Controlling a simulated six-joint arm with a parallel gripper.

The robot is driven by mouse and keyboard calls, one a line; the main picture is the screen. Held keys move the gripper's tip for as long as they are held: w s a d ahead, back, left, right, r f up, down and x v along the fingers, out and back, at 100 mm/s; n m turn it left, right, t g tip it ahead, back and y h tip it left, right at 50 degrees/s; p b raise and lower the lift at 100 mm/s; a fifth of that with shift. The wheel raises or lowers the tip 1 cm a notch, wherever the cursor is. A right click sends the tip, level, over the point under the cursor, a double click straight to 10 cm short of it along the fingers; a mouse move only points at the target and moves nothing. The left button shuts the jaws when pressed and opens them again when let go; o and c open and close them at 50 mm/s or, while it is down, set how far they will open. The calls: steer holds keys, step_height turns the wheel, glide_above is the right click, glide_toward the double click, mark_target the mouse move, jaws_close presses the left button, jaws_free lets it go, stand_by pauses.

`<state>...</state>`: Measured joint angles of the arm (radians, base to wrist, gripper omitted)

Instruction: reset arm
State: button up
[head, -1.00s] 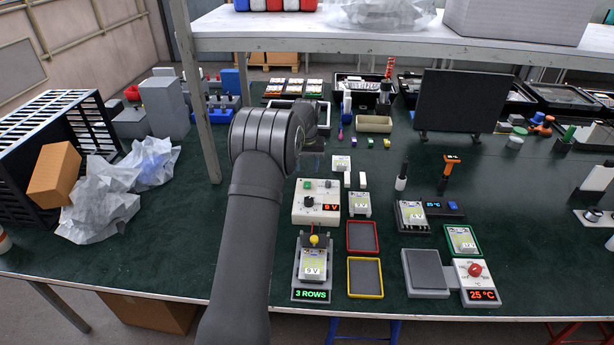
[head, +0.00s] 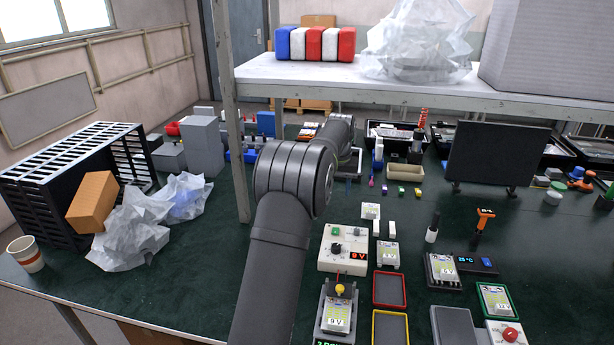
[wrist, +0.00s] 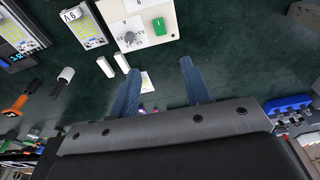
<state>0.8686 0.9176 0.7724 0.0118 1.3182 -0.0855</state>
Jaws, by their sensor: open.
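My gripper (wrist: 162,88) shows in the wrist view with its two blue fingers apart and nothing between them. It is above the green table. In the head view my dark arm reaches forward over the table, and its bulky joint hides most of the gripper. A white control box (head: 343,248) with a green button and a red "9 V" display stands to the right of my arm. The same box (wrist: 140,22) is at the top of the wrist view. Two small white blocks (wrist: 113,64) lie near the left finger, apart from it.
A shelf (head: 400,88) on posts spans above the back of the table. A black crate (head: 60,200), an orange-brown box (head: 92,202) and crumpled plastic (head: 130,232) are at the left. A black panel (head: 497,155) stands at the right. Red (head: 402,303) and yellow (head: 376,340) rimmed trays lie in front.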

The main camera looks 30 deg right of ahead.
mark_target(335, 231)
steer(key=f, duration=0.5)
steer(key=w+d+f, duration=0.1)
steer(key=f, duration=1.1)
steer(key=shift+w+d+f, duration=0.1)
steer(key=shift+w+d, duration=0.2)
steer(key=shift+f, duration=0.25)
steer(key=shift+s+a+r, duration=0.1)
steer(key=shift+a+r, duration=0.05)
steer(key=shift+r, duration=0.05)
steer(key=shift+s+a+t+h, duration=0.2)
steer(key=shift+t+h, duration=0.8)
steer(key=v, duration=1.7)
steer(key=shift+r, duration=0.15)
stand_by(1.3)
